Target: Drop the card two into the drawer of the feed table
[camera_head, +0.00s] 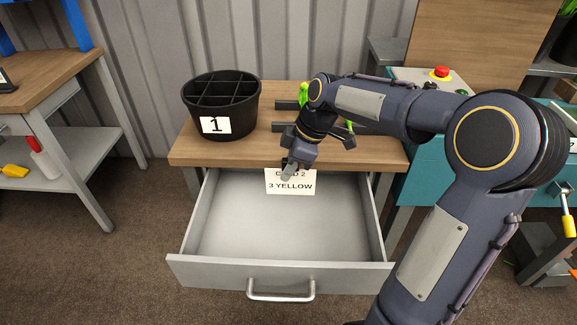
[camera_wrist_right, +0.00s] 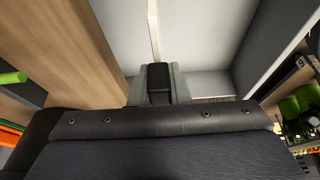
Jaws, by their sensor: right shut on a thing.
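The card two (camera_head: 290,185) is a white card reading "3 YELLOW", its top line partly hidden by my gripper. My right gripper (camera_head: 288,172) is shut on its upper part and holds it over the back of the open drawer (camera_head: 275,285). The right wrist view shows the card (camera_wrist_right: 153,30) edge-on beyond my gripper (camera_wrist_right: 158,80). The drawer is pulled out of the feed table (camera_head: 360,148) and its visible floor is bare. Whether the card touches the drawer cannot be told. My left gripper is not in view.
A black divided bucket (camera_head: 221,105) labelled 1 stands on the feed table's left side. Green stems (camera_head: 304,95) lie behind my right arm. A teal cabinet with a red button (camera_head: 440,72) stands at the right. A wooden bench (camera_head: 45,75) is at the left.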

